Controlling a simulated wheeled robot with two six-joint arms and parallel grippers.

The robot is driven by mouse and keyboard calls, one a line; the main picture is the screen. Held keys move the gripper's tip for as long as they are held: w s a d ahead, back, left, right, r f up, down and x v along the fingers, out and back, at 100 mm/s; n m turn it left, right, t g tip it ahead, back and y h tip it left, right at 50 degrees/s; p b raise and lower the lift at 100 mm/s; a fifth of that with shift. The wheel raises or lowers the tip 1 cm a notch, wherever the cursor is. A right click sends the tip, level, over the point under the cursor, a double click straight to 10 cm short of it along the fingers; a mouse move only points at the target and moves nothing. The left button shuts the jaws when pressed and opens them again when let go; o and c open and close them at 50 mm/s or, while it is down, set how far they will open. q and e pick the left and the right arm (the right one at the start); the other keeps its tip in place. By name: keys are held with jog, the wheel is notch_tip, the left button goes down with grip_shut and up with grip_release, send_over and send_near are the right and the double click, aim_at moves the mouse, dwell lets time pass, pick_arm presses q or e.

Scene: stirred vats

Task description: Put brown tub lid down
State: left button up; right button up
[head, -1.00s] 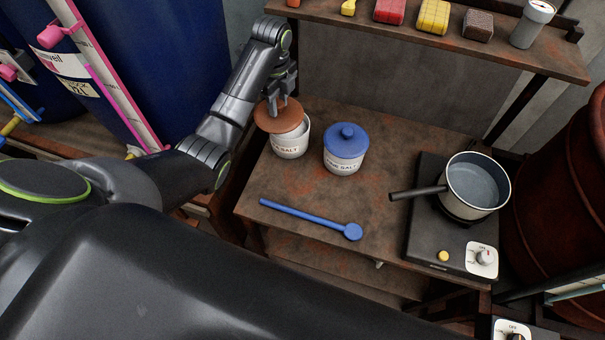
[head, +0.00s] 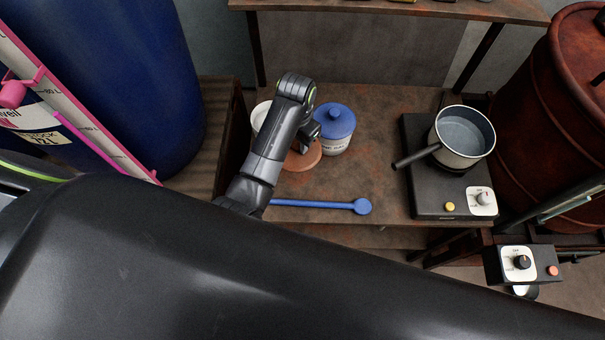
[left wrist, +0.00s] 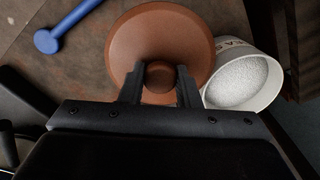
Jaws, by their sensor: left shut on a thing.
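The brown tub lid (head: 304,157) is a round disc with a knob, partly hidden by my left arm in the head view. In the left wrist view the lid (left wrist: 160,38) fills the upper middle. My left gripper (left wrist: 160,78) is shut on its knob, one finger on each side. The open white tub (left wrist: 242,78) with white grains inside stands beside the lid in the wrist view. Its rim (head: 261,113) shows left of my arm in the head view. Whether the lid touches the table is unclear. My right gripper is not in view.
A blue-lidded tub (head: 335,130) stands close right of the lid. A blue spoon (head: 330,205) lies along the table's front. A hotplate (head: 425,195) with a pot (head: 462,137) is at the right. The table (head: 375,150) is bare between tub and hotplate.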

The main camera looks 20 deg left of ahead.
aim_at(302, 157)
pick_arm(q)
jog(key=s+d+n, duration=0.1)
jog(key=n, duration=0.1)
jog(key=shift+s+d+f+n, duration=0.25)
jog(key=shift+s+d+n, duration=0.15)
jog(key=shift+d+f, duration=0.1)
jog(key=shift+f, duration=0.2)
notch_tip(302, 157, down, 5)
jog(key=shift+s, duration=0.1)
notch_tip(302, 157, down, 4)
jog(key=shift+r, duration=0.25)
jog(key=shift+f, duration=0.5)
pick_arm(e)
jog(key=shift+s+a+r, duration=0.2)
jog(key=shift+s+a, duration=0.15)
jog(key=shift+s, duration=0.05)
pick_arm(q)
jog(key=shift+f, duration=0.15)
jog(key=o, duration=0.9)
jog(key=shift+o, duration=0.2)
